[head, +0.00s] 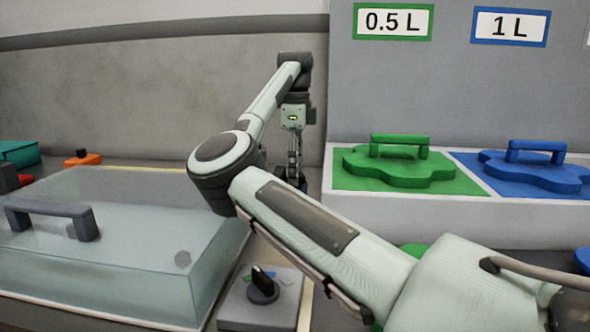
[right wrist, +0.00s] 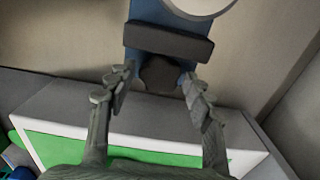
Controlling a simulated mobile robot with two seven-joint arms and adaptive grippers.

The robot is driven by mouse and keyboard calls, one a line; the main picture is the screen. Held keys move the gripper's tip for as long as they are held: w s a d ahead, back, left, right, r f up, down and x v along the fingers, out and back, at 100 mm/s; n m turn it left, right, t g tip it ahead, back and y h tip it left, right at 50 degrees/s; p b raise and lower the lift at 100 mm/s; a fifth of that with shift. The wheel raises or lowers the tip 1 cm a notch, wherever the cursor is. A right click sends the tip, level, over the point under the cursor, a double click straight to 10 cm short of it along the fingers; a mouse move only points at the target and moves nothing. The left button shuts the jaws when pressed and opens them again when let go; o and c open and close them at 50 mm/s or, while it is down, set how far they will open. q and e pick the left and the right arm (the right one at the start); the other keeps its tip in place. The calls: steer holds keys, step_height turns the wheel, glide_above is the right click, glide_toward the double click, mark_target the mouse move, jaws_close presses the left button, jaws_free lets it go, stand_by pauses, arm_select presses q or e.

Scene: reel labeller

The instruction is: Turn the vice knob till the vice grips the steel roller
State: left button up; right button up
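In the right wrist view, the vice has a blue body (right wrist: 143,12) and a dark grey jaw bar (right wrist: 168,41). Its dark knob (right wrist: 160,74) is just below the bar. The pale, round edge of what looks like the steel roller (right wrist: 203,13) shows at the top, cut off by the frame. My right gripper (right wrist: 157,84) has its fingertips on either side of the knob, with a small gap showing on each side. My left gripper is not in view.
A clear-lidded box (head: 120,255) with a grey handle stands at the left. A dial box (head: 238,312) is at the front. Green (head: 400,170) and blue (head: 535,172) handled lids sit on a white ledge (head: 400,208) at right. A grey wall is behind.

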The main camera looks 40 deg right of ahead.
steer(key=c, duration=0.8)
steer(key=shift+r+m, duration=0.1)
steer(key=shift+m, duration=0.7)
steer(key=shift+m+p, duration=0.3)
steer(key=shift+m, duration=1.3)
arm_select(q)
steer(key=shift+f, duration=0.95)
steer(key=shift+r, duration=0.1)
arm_select(e)
steer(key=o, duration=1.2)
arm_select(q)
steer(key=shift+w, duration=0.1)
